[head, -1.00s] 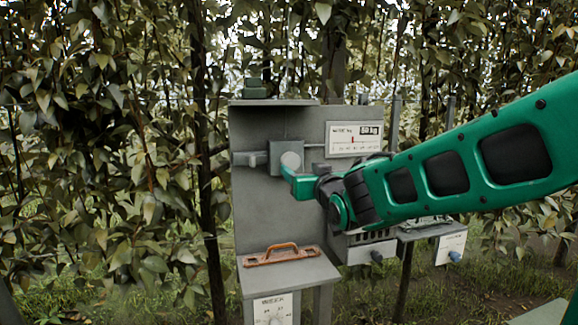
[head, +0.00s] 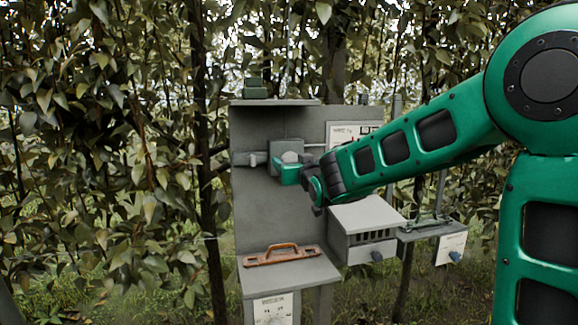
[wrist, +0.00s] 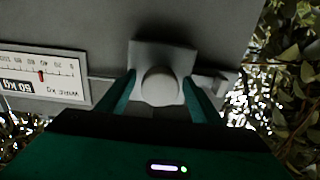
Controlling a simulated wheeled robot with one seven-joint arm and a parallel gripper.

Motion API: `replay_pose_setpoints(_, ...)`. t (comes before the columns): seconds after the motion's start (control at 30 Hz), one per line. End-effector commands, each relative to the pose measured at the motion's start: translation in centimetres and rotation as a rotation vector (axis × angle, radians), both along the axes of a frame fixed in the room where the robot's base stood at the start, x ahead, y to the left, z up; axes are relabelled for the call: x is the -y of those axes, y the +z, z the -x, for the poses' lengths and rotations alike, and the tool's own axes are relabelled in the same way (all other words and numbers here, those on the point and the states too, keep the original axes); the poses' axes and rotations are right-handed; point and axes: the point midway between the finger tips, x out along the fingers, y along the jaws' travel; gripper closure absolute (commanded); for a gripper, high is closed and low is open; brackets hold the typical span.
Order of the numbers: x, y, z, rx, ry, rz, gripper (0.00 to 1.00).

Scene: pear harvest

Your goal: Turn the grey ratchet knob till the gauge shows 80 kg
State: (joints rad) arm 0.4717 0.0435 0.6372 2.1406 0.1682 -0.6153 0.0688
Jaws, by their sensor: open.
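The grey ratchet knob (head: 290,157) is a pale round cap on a square grey block on the upright panel. In the wrist view the knob (wrist: 160,88) sits between the two green fingers of my gripper (wrist: 160,77), which is open, with one finger on each side. I cannot tell whether the fingers touch it. In the head view my gripper (head: 287,173) covers the knob's lower part. The gauge (wrist: 40,78) appears upside down in the wrist view, with a red pointer mid-scale and a readout that looks like 50 kg. In the head view the gauge (head: 342,131) is partly hidden by my arm.
A shelf below the panel carries an orange-brown handled tool (head: 282,254). A grey vented box (head: 366,222) and another small unit (head: 434,228) stand to the right. A small green object (head: 255,88) sits on the top ledge. Dense foliage surrounds the stand.

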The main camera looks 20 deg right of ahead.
Motion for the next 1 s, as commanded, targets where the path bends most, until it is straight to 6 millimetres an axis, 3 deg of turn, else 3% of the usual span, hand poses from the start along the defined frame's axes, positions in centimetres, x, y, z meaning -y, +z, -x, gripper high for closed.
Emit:
replay_pose_setpoints(0.13,0.0,-0.01,0.01,0.0,0.0,0.0,0.4)
replay_pose_setpoints(0.3,-0.01,-0.02,0.02,0.0,0.0,0.0,0.79)
replay_pose_setpoints(0.33,-0.02,-0.02,0.02,0.0,0.0,0.0,0.81)
replay_pose_setpoints(0.67,-0.17,-0.04,0.04,-0.001,0.003,-0.037,0.81)
replay_pose_setpoints(1.0,-0.18,-0.07,0.04,-0.001,0.003,-0.255,0.81)
